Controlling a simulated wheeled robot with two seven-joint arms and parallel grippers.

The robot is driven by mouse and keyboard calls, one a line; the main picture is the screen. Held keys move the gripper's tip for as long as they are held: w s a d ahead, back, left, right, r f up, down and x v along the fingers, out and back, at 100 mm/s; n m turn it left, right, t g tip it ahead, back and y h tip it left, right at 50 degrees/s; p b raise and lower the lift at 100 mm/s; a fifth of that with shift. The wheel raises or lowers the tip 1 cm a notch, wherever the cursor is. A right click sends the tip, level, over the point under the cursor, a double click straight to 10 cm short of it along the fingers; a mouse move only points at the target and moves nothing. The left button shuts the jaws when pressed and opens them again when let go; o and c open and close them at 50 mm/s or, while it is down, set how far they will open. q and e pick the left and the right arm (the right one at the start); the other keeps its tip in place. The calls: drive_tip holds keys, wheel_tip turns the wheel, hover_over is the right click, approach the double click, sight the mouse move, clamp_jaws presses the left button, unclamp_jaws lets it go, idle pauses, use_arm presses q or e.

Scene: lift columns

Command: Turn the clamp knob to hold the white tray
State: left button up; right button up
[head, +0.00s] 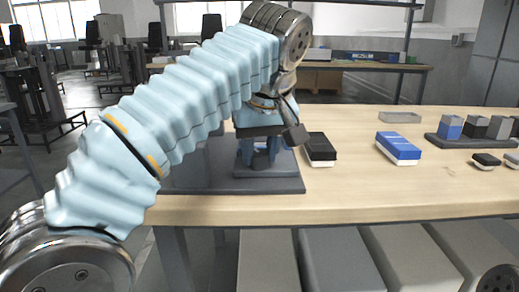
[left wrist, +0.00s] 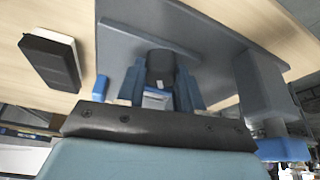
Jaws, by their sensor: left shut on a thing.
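My left gripper (head: 262,160) points down over a dark grey fixture (head: 270,185) at the table's front edge. In the left wrist view its two blue fingers (left wrist: 160,92) stand on either side of a dark round knob (left wrist: 160,66), and they are shut on it. The fixture's grey plate (left wrist: 215,38) also shows there, with a grey block and a blue part (left wrist: 283,150) at the right. The arm and gripper hide much of the fixture in the head view. I cannot make out a white tray for certain. My right gripper is not in view.
A black-topped box with a white base (head: 320,150) lies close right of the fixture. Further right are a blue and white box (head: 398,148), a shallow grey tray (head: 400,117) and a dark rack (head: 470,141) of blocks.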

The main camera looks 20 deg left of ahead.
use_arm(q)
drive_tip(key=shift+a+m+h+p, duration=0.1)
drive_tip(key=shift+m+h+p, duration=0.35)
drive_tip(key=shift+m, duration=0.75)
drive_tip(key=shift+m+h+p, duration=0.45)
drive_tip(key=shift+m+h, duration=0.1)
drive_tip(key=shift+m, duration=0.95)
drive_tip(key=o, duration=1)
drive_tip(key=shift+o, duration=0.2)
